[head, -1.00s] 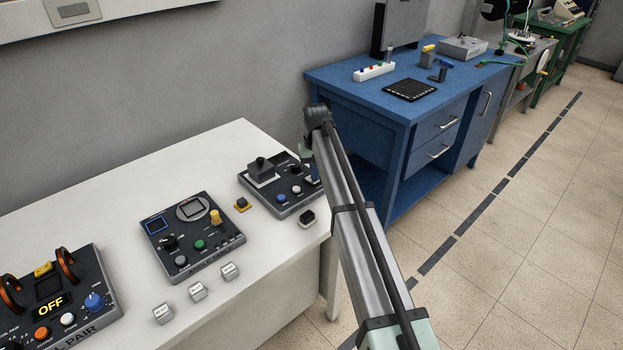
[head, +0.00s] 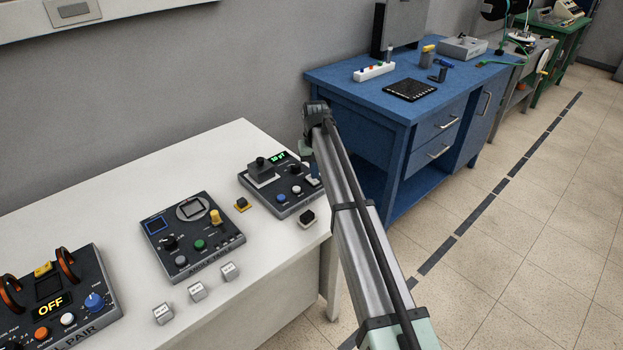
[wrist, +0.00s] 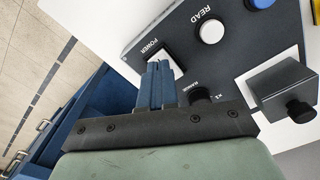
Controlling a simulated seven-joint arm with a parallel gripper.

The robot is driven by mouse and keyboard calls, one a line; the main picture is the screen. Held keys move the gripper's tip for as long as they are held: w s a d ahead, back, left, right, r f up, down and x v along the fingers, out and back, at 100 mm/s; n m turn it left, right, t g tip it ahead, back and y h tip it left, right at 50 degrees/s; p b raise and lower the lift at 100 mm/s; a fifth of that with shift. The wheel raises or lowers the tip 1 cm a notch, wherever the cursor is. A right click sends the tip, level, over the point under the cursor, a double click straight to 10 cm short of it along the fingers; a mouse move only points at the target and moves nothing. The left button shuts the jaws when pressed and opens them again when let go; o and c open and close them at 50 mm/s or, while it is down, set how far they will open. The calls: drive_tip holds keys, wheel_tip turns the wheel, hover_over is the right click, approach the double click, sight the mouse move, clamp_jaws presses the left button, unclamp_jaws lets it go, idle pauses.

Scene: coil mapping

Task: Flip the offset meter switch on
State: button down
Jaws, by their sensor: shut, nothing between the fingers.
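The offset meter is a dark box (head: 289,208) at the far right end of the white table. Its small display (head: 278,157) is lit with green digits. In the wrist view, the switch labelled POWER (wrist: 178,61) sits near the box's edge, a pale rocker partly hidden by my fingers. My gripper (wrist: 158,66) is shut and empty, its blue fingers together at the switch; I cannot tell whether they touch it. In the head view my arm partly covers the meter's right side.
Small pale blocks (head: 197,291) lie in front. A blue bench (head: 345,85) stands behind my arm.

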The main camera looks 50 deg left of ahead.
drive_tip(key=shift+r, duration=2.8)
